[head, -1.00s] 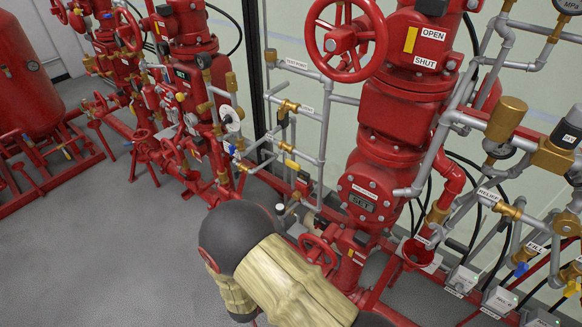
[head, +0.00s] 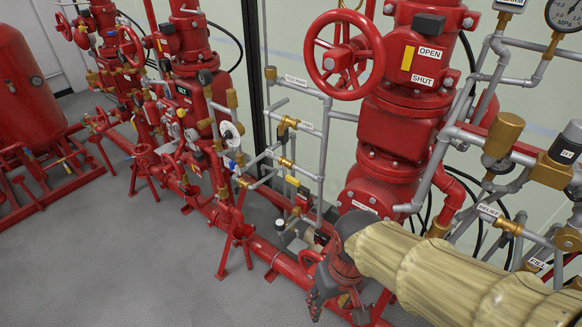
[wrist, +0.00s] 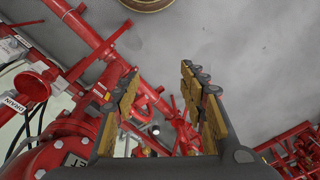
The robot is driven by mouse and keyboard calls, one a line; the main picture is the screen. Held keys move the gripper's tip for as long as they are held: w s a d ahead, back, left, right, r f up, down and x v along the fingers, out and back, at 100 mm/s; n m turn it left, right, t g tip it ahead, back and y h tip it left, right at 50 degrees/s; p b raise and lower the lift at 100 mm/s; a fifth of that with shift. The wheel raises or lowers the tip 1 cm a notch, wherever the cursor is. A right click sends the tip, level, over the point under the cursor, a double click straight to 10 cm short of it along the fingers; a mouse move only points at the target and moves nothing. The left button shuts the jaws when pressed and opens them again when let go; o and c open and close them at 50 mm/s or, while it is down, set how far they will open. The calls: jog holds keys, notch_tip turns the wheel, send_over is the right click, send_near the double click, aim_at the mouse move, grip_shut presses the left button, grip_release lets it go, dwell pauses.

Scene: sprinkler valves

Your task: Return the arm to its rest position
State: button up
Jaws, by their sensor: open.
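My arm, in a beige cloth sleeve, reaches in from the lower right of the head view. My gripper (head: 316,300) is dark grey and hangs low in front of the large red valve assembly (head: 393,130). In the wrist view its two padded fingers (wrist: 158,76) stand wide apart with nothing between them. Red pipes show beyond the fingers, and I cannot tell how far off they are. The sleeve hides the lower part of the valve assembly and some pipes behind it.
A red handwheel (head: 342,58) marked by OPEN and SHUT labels is above my arm. Grey pipes with brass fittings (head: 503,135) crowd the right. More red valves (head: 190,60) and a red tank (head: 22,85) stand at left. Grey floor (head: 130,270) is clear at lower left.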

jog(key=s+d+r+m+t, duration=0.1)
jog(key=d+r+m+t, duration=0.2)
jog(key=d+r, duration=0.7)
notch_tip(320, 180, up, 2)
jog(key=shift+d+r+t+h, duration=0.3)
jog(key=shift+t+h, duration=0.1)
jog(key=shift+t, duration=0.6)
jog(key=shift+s, duration=0.1)
dwell(0.7)
